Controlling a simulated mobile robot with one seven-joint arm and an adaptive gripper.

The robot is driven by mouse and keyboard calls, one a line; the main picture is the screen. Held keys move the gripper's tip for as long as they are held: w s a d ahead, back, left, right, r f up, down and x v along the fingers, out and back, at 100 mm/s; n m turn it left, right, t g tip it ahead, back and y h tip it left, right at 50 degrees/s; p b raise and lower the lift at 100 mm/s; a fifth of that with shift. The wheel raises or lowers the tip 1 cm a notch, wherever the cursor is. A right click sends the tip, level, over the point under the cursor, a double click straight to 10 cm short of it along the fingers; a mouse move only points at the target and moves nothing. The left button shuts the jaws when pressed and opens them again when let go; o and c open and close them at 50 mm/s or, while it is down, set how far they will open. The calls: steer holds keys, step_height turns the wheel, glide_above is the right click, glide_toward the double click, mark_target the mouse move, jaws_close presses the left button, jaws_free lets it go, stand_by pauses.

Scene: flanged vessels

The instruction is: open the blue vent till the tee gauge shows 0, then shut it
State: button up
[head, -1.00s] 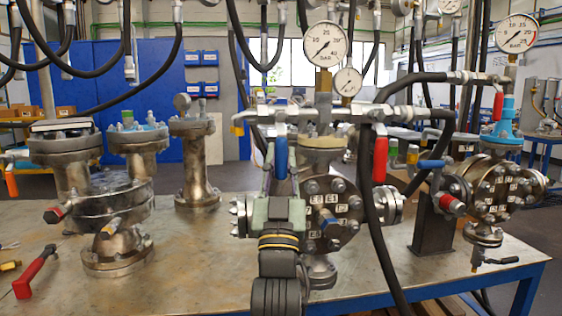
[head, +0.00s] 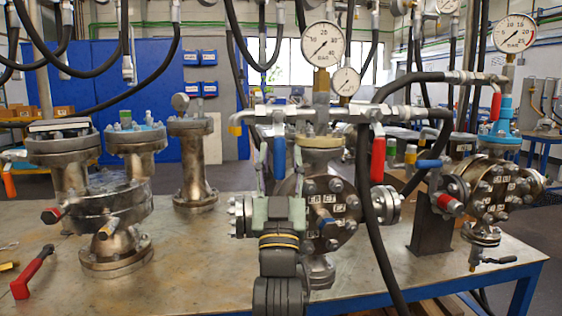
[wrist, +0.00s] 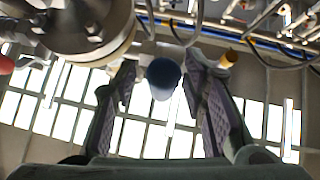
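The blue vent handle (head: 279,152) hangs down from the pipe manifold left of the middle vessel. In the wrist view its round blue end (wrist: 163,78) is between my two fingers. My gripper (head: 279,172) is just below and around the handle, pointing up. Its fingers (wrist: 163,95) stand apart on either side of the blue end, with a gap at the left and little room at the right. The tee gauge (head: 322,43) is above the middle vessel; its needle points to the lower left, near the low end. The exact reading is too small to tell.
A red handle (head: 378,160) hangs to the right on the same manifold. A smaller gauge (head: 346,82) is beside the tee gauge. A black hose (head: 368,220) drops in front of the middle vessel (head: 335,200). Vessels with flanges stand left, and another gauge (head: 515,34) is right.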

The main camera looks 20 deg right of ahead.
steer(key=shift+v, duration=3.75)
